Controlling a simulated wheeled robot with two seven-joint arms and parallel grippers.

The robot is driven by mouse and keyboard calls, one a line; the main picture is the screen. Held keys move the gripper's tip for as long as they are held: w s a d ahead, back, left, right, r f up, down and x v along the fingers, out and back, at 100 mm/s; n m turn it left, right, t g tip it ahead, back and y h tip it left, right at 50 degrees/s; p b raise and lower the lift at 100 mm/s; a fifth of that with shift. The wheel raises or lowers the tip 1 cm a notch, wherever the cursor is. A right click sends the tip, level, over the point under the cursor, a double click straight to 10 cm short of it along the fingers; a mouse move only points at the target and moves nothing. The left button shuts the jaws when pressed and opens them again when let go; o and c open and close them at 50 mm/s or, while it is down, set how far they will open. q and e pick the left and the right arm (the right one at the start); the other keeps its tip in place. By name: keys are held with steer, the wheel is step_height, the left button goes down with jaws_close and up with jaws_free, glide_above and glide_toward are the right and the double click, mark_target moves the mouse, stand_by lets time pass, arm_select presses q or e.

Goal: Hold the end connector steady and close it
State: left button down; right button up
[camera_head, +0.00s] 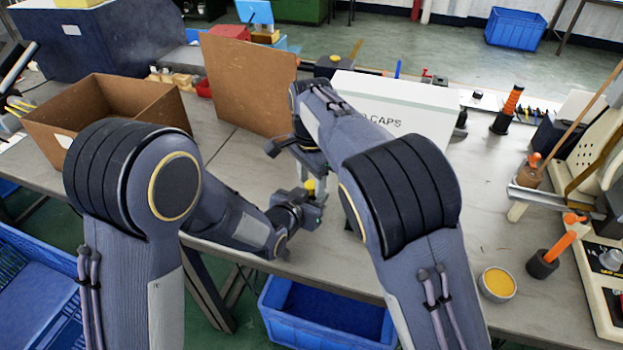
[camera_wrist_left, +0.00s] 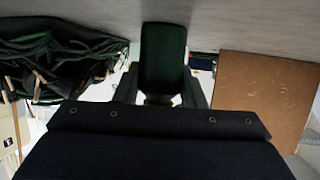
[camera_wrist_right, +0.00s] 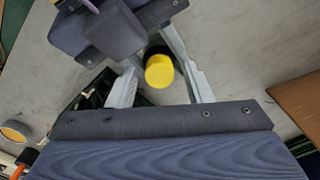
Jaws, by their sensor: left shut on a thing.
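The end connector has a dark green body (camera_wrist_left: 163,58), which stands between my left gripper's fingers in the left wrist view. My left gripper (camera_head: 313,208) is shut on it, low over the table near its front edge. A round yellow end (camera_wrist_right: 159,72) points up at the right wrist camera and also shows small in the head view (camera_head: 309,185). My right gripper (camera_wrist_right: 160,82) is above it, fingers pointing down, one on each side. Gaps show between the fingers and the yellow end, so it is open. The lower part of the connector is hidden.
A white box marked CAPS (camera_head: 425,103) stands behind my right arm. An open cardboard box (camera_head: 60,118) and an upright brown board (camera_head: 245,85) are at left. A yellow-filled cup (camera_head: 497,283) and orange-handled tool (camera_head: 555,250) are at right. A blue bin (camera_head: 330,318) is below the front edge.

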steer(key=shift+o, duration=0.2)
steer(key=shift+r, duration=0.15)
step_height(320, 180, up, 12)
stand_by(0.4)
arm_select(q)
steer(key=c, duration=0.8)
jaws_free()
steer(key=shift+c, duration=0.2)
steer(key=shift+v, duration=3.9)
